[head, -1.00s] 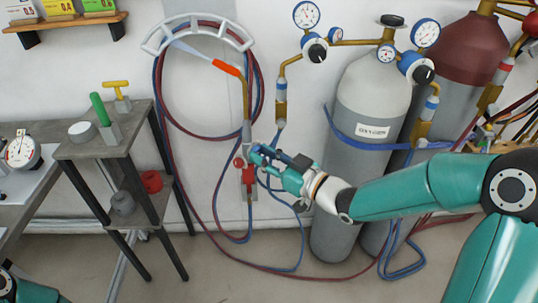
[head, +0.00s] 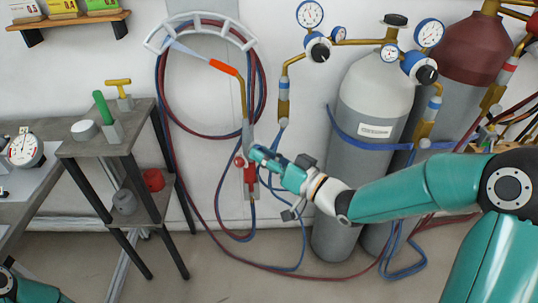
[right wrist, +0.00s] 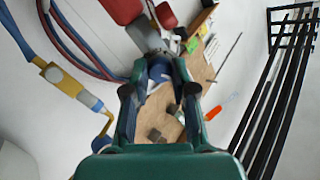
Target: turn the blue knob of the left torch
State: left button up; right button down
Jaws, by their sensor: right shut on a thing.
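The left torch (head: 243,98) hangs upright against the wall, with a brass neck, a red knob (head: 239,161) on its left side and a red lower body (head: 250,176). My right gripper (head: 258,154) reaches it from the right and is shut on the blue knob, which the fingers mostly hide in the head view. In the right wrist view the blue knob (right wrist: 158,73) sits between the two fingertips (right wrist: 160,72), with the torch's grey and red parts just beyond. My left gripper is out of view; only a bit of my left arm shows at bottom left.
A coiled red and blue hose hangs on a white wall bracket (head: 199,28). The grey oxygen cylinder (head: 372,100) with gauges stands right, close to my right forearm. A dark two-level stand (head: 115,140) with coloured knobs stands left. Loose hoses hang below the torch.

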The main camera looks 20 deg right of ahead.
jog(key=shift+m+p, duration=0.4)
jog(key=shift+m, duration=3.1)
jog(key=c, duration=0.9)
grip_release()
jog(key=shift+t, duration=0.3)
jog(key=v, duration=0.7)
jog(key=shift+s+d, duration=0.1)
jog(key=shift+s, duration=0.2)
